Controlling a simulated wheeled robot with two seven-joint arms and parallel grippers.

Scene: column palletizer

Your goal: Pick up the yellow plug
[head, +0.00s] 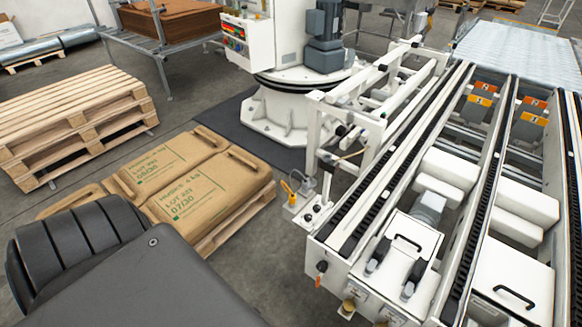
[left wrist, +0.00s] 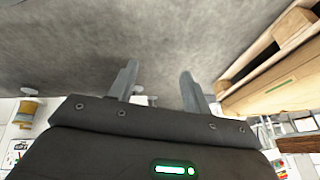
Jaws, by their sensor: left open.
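A small yellow plug (head: 288,188) stands upright at the near left corner of the white conveyor frame in the head view. It is beside a grey connector (head: 306,187) with a cable. My left gripper (left wrist: 158,68) shows in the left wrist view, with its two grey fingers apart and nothing between them. Its fingers do not show in the head view, so I cannot tell its distance from the plug. I cannot make out the plug in the left wrist view. My right gripper is in neither view.
The white conveyor (head: 398,210) with black chains fills the right side. Brown sacks (head: 210,190) lie on a pallet left of the plug. Stacked empty pallets (head: 70,115) stand farther left. A white machine base (head: 290,115) stands behind. Bare grey floor shows between the sacks and conveyor.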

